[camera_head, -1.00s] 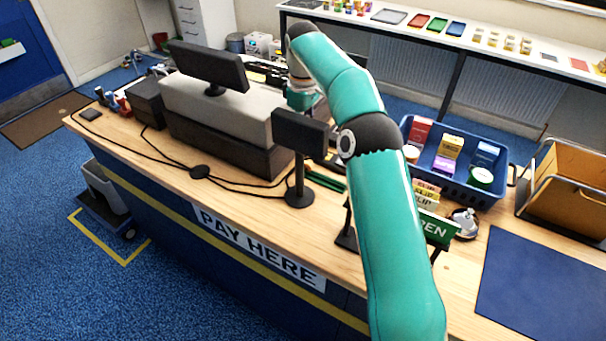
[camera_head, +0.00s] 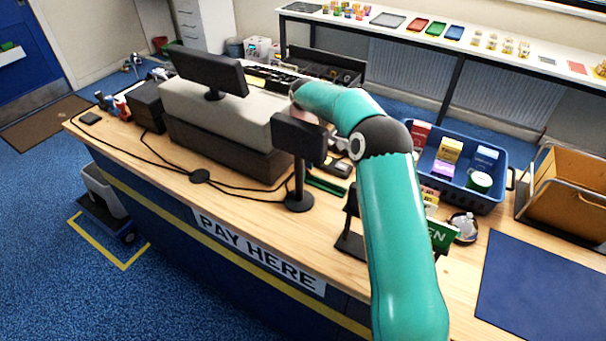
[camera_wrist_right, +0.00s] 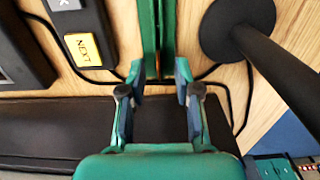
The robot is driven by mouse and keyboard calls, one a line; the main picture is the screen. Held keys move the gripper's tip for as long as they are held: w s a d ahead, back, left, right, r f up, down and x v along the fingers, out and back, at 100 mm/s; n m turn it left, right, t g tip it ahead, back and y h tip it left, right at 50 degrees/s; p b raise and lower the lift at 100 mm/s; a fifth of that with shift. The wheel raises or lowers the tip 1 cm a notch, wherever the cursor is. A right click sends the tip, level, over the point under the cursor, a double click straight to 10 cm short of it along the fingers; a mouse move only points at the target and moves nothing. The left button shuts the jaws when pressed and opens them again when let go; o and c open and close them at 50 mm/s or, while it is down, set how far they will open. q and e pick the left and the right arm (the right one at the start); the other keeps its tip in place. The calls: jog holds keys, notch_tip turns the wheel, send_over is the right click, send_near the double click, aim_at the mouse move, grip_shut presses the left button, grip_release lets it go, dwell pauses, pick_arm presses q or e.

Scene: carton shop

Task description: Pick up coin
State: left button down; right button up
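I cannot make out a coin in either view. In the right wrist view my right gripper (camera_wrist_right: 158,82) is open, with its two fingers apart and nothing seen between them. Beyond the fingertips are green strips (camera_wrist_right: 147,35) above the wooden counter. In the head view my right arm reaches over the counter (camera_head: 250,212) toward the till (camera_head: 225,110); its gripper is hidden there. My left gripper is in neither view.
A display on a post (camera_head: 299,135) stands close left of my arm; its round base (camera_wrist_right: 238,28) is right of the fingers in the wrist view. A "NEXT" key (camera_wrist_right: 83,50) is left. A blue crate (camera_head: 470,190) and blue mat (camera_head: 545,295) lie right.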

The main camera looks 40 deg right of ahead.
grip_shut()
jog(key=shift+r, duration=0.15)
jog(key=shift+r, duration=0.6)
notch_tip(320, 180, up, 18)
jog(key=p, duration=0.4)
jog(key=shift+r, duration=0.2)
